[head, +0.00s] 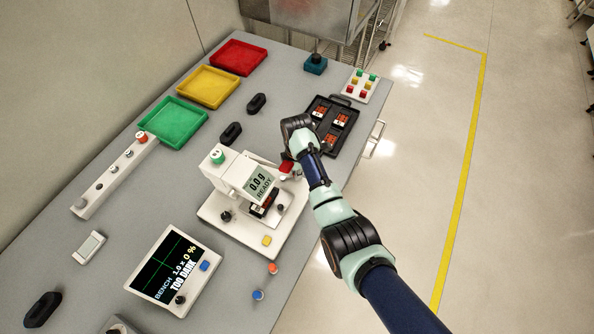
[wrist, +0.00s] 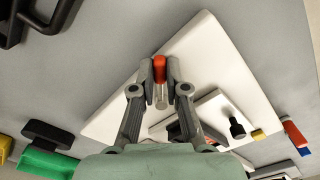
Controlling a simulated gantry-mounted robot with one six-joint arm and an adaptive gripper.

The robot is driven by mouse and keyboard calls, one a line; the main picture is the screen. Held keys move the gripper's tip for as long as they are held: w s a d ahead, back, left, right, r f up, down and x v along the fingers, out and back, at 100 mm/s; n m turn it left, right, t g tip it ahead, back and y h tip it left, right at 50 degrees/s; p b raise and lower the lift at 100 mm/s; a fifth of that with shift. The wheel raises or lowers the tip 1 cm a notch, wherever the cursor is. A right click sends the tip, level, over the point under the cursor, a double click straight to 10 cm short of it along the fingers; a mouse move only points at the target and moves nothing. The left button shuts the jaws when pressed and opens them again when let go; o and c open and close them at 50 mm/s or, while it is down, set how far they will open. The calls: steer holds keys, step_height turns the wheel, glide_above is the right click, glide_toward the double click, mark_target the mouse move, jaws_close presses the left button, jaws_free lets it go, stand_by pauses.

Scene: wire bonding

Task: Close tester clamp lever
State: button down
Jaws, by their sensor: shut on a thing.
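The tester (head: 232,180) is a white unit on a white base plate, with a screen reading "0.0 g READY". A dark and orange part sits on its stage (head: 262,204). The clamp lever has a red end and a pale metal shaft; its red end (wrist: 160,68) stands between my fingertips in the wrist view. My gripper (wrist: 160,76) is shut on it, one finger on each side. In the head view my gripper (head: 288,176) is at the tester's right side, partly hidden by my wrist. A dark knob (wrist: 237,128) stands near the lever.
Red (head: 238,57), yellow (head: 207,86) and green (head: 173,121) trays line the far left. A black tray (head: 322,108) with several orange parts lies behind my wrist. A bench monitor (head: 172,270) reading "TOO DARK" stands at the front. Black handles lie on the bench.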

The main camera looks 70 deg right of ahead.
steer(key=shift+s+a+r+m+p, duration=0.35)
steer(key=shift+m+p, duration=0.25)
steer(key=shift+p, duration=0.6)
steer(key=shift+a+m+p, duration=0.2)
steer(key=shift+m+p, duration=0.5)
steer(key=shift+p, duration=0.05)
steer(key=shift+s+a+f+m+p, duration=0.1)
steer(key=shift+a+f+m+p, duration=0.2)
steer(key=shift+m, duration=0.5)
steer(key=c, duration=1.2)
jaws_free()
steer(key=shift+d+f, duration=0.1)
steer(key=shift+f, duration=0.05)
